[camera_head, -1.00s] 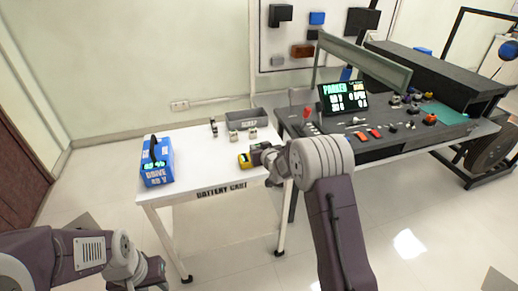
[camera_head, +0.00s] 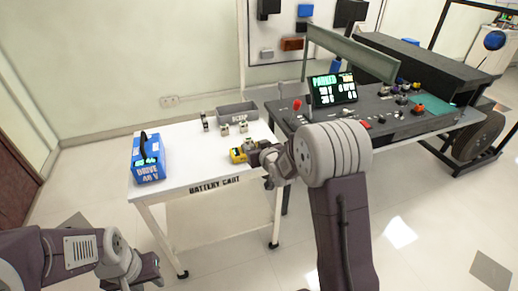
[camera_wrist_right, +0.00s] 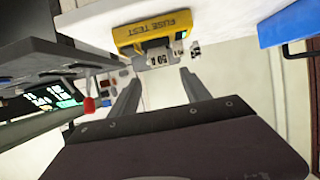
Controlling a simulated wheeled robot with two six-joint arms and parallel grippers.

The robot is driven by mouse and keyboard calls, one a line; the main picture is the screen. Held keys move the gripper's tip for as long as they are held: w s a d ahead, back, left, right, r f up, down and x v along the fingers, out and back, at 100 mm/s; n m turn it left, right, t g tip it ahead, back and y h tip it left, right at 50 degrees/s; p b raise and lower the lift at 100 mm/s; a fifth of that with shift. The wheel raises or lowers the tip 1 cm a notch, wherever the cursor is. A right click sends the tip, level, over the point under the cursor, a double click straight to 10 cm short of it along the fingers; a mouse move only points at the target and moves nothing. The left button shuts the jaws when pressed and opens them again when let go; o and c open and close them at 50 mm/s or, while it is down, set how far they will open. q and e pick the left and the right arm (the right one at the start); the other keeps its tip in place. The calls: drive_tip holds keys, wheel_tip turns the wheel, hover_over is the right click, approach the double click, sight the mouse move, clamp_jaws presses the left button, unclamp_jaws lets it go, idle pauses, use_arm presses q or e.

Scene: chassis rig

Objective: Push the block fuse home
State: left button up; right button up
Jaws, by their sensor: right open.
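A yellow fuse tester (camera_head: 238,156), marked FUSE TEST, sits at the right front of the white battery cart (camera_head: 190,178). It also shows in the right wrist view (camera_wrist_right: 150,28). There a pale block fuse with dark figures (camera_wrist_right: 158,57) shows at the tester's edge; I cannot tell how deep it sits. My right gripper (camera_head: 260,155) is beside the tester in the head view. In the right wrist view its fingers (camera_wrist_right: 162,88) are apart with nothing between them, short of the fuse. My left gripper (camera_head: 152,269) is low at left, away from the cart; its jaws are unclear.
Small pale blocks (camera_head: 224,129) stand before the grey scrap bin (camera_head: 237,111). A blue drive battery (camera_head: 149,160) stands at the cart's left end. A dark workbench (camera_head: 380,121) with a screen (camera_head: 334,89) and a red knob (camera_head: 297,104) adjoins at right. The cart's middle is clear.

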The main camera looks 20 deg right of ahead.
drive_tip(key=s+a+f+g, duration=0.1)
drive_tip(key=s+f+g, duration=0.25)
drive_tip(key=s, duration=0.75)
drive_tip(key=s+a+f+g, duration=0.1)
drive_tip(key=s+f+g, duration=0.3)
drive_tip(key=s, duration=0.6)
drive_tip(key=s+f+g, duration=0.2)
drive_tip(key=s+g, duration=0.3)
drive_tip(key=s, duration=0.6)
wheel_tip(320, 180, up, 10)
drive_tip(key=p, duration=1)
drive_tip(key=shift+w+a+r+m, duration=0.15)
drive_tip(key=shift+w+a+m, duration=0.05)
drive_tip(key=shift+w+m, duration=0.1)
